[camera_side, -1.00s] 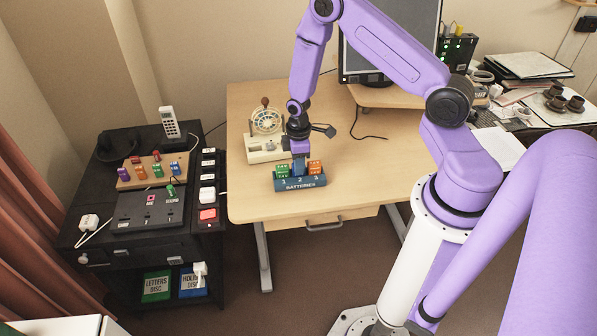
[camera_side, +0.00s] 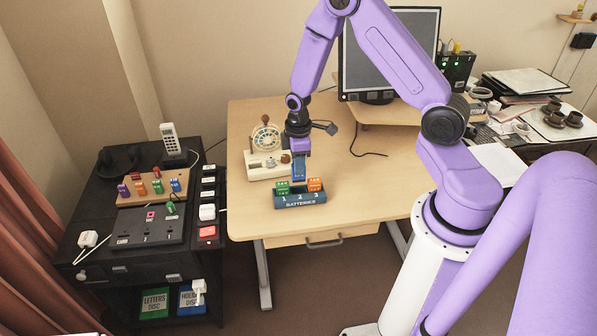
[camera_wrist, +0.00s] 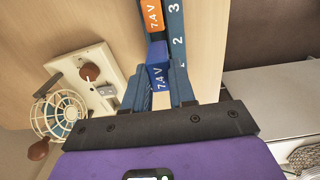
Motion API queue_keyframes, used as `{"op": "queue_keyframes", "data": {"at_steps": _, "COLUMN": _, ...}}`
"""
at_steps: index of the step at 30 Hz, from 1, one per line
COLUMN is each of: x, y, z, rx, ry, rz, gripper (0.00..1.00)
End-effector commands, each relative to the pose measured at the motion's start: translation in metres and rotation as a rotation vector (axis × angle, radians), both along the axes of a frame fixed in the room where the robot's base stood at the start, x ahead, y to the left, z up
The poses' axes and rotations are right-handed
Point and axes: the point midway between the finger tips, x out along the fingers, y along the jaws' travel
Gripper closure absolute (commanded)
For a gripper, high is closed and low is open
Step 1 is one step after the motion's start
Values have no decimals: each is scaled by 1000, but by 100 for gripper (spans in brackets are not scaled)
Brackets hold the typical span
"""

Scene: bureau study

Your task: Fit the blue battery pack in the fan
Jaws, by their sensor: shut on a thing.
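The blue battery pack (camera_wrist: 159,77), marked 7.4 V, is between the two blue fingers of my gripper (camera_side: 298,176), which is shut on it. In the side view the fingers hang just above the middle of the battery tray (camera_side: 300,200), over slot 2; the pack is hard to tell from them there. The fan (camera_side: 266,163) has a cream base and a round wire cage, and stands on the desk behind and left of the tray. In the wrist view the fan (camera_wrist: 92,80) lies left of my gripper. Its battery bay cannot be made out for certain.
A green pack (camera_side: 282,187) sits in slot 1 and an orange pack (camera_side: 315,184) in slot 3. A monitor (camera_side: 390,55) stands behind on a riser. A black cabinet (camera_side: 130,245) stands left of the desk. The desk right of the tray is clear.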

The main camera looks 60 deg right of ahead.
Motion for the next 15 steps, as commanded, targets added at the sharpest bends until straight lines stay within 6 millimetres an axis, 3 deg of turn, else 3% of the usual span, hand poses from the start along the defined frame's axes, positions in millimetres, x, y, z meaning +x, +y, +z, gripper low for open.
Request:
{"op": "queue_keyframes", "data": {"at_steps": 6, "x": 0, "y": 0, "z": 24, "rx": 1, "ry": -2, "rz": 0, "gripper": 99}}
{"op": "queue_keyframes", "data": {"at_steps": 11, "x": 4, "y": 0, "z": 32, "rx": 0, "ry": -1, "rz": 0, "gripper": 99}}
{"op": "queue_keyframes", "data": {"at_steps": 15, "x": 23, "y": 0, "z": 32, "rx": 0, "ry": -1, "rz": 5, "gripper": 99}}
